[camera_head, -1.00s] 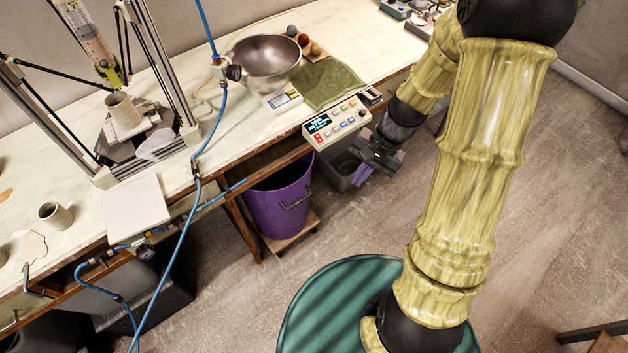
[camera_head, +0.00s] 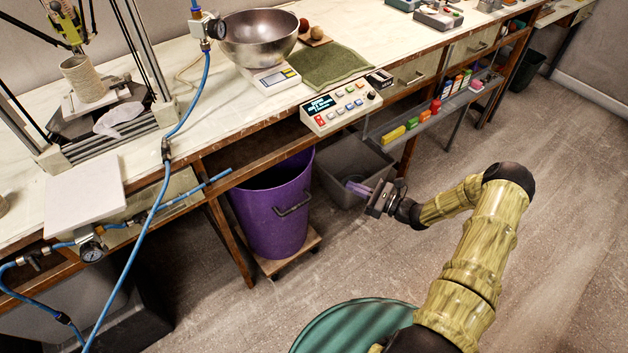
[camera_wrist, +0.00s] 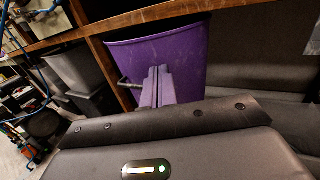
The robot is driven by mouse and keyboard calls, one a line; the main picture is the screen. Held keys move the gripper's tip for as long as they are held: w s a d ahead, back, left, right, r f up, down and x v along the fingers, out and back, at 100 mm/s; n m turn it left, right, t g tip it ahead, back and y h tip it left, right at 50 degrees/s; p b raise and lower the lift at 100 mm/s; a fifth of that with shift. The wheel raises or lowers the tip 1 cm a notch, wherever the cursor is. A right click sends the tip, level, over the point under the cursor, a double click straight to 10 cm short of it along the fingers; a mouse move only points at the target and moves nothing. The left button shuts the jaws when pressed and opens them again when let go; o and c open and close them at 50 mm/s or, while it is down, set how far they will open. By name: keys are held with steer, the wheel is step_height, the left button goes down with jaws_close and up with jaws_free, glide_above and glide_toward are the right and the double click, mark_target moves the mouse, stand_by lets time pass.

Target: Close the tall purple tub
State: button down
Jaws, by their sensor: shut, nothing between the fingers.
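The tall purple tub (camera_head: 270,222) stands under the front of the workbench, with its mouth open and its dark inside showing. A dark handle (camera_head: 295,203) is on its right-front side. In the wrist view the tub (camera_wrist: 188,60) fills the middle, behind my fingers, and its handle shows left of them. My gripper (camera_head: 357,188) is shut and empty, to the right of the tub and apart from it, in front of a grey bin. Its closed fingers (camera_wrist: 157,88) point towards the tub in the wrist view. The tub's back rim is partly hidden under the bench.
The tub rests on a low wooden board (camera_head: 312,238). A grey bin (camera_head: 338,172) stands right of it. The bench edge and a control box (camera_head: 341,107) overhang them. A blue hose (camera_head: 150,215) hangs at left. The floor at right is free.

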steer(key=shift+w+d+f+m+t, duration=0.2)
steer(key=shift+d+m+t, duration=0.1)
steer(key=shift+t, duration=0.1)
steer(key=shift+a, duration=0.15)
glide_toward(308, 165)
steer(key=x, duration=0.6)
steer(key=shift+a+r, duration=0.4)
steer(key=shift+w, duration=0.15)
